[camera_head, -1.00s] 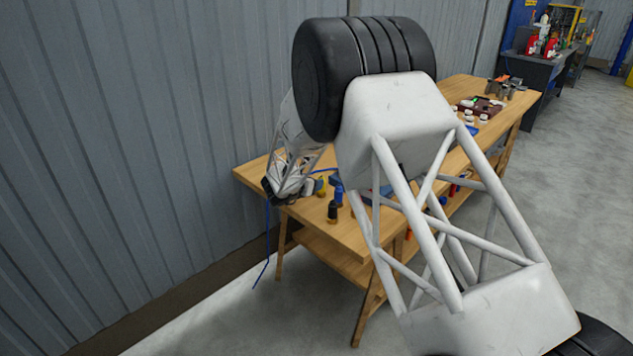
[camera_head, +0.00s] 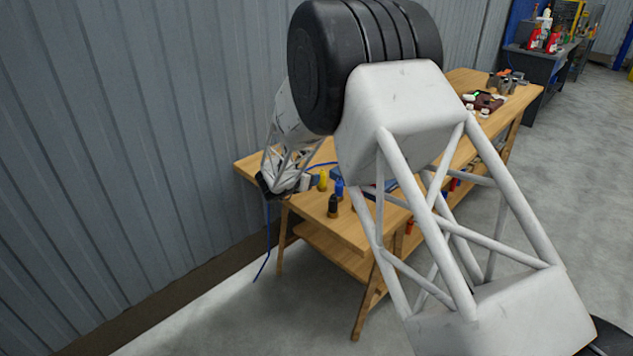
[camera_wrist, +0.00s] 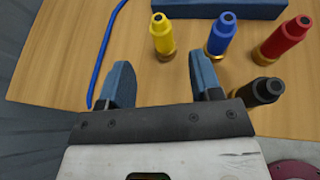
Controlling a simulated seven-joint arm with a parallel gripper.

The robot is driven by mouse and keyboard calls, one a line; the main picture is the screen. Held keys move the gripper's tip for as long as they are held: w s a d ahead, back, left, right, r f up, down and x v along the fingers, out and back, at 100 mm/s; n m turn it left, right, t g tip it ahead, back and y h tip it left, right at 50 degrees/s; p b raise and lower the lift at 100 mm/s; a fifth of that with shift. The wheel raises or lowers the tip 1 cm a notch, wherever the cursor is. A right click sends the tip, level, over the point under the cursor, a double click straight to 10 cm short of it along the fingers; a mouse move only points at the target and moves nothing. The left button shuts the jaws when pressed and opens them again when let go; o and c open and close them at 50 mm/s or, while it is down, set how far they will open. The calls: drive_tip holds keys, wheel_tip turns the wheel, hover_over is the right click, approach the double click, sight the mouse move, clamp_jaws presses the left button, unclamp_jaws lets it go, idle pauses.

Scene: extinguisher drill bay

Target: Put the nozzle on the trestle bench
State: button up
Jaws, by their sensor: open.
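Several nozzle-like pieces stand upright on the wooden trestle bench (camera_head: 352,228): yellow (camera_wrist: 163,38), blue (camera_wrist: 220,35), red (camera_wrist: 285,42) and black (camera_wrist: 262,92). In the head view the yellow (camera_head: 322,180), blue (camera_head: 339,189) and black (camera_head: 333,206) ones show near the bench's left end. Which one is the task's nozzle I cannot tell. My gripper (camera_wrist: 162,75) is open and empty over the bench top. The yellow piece stands just beyond the gap between its fingers; the black one is right of the right finger. In the head view my arm hides part of the bench.
A blue cord (camera_wrist: 105,50) lies left of the pieces and hangs off the bench end (camera_head: 267,240). A long blue block (camera_wrist: 220,9) lies behind them. Small items sit at the far bench end. A corrugated wall (camera_head: 130,130) stands close on the left.

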drive_tip(key=shift+r, duration=0.1)
drive_tip(key=s+d+r+n+y, duration=0.4)
drive_tip(key=s+r+n+y, duration=0.1)
drive_tip(key=s+r+n, duration=0.6)
drive_tip(key=s+d+r+n+y, duration=0.4)
drive_tip(key=s+r+n, duration=0.4)
drive_tip(key=r+n, duration=0.4)
drive_tip(key=s+d+n+g, duration=0.3)
drive_tip(key=s+n, duration=0.3)
drive_tip(key=s, duration=0.7)
drive_tip(key=s+d+n+g+h, duration=0.1)
drive_tip(key=s+d+n, duration=0.5)
drive_tip(key=s, duration=0.8)
drive_tip(key=s+d+n+g, duration=0.4)
drive_tip(key=s+n, duration=0.3)
drive_tip(key=s, duration=0.6)
drive_tip(key=shift+s+d+f+n+g+h, duration=0.2)
drive_tip(key=shift+d+f+n+g+h, duration=0.1)
drive_tip(key=shift+f+h, duration=0.1)
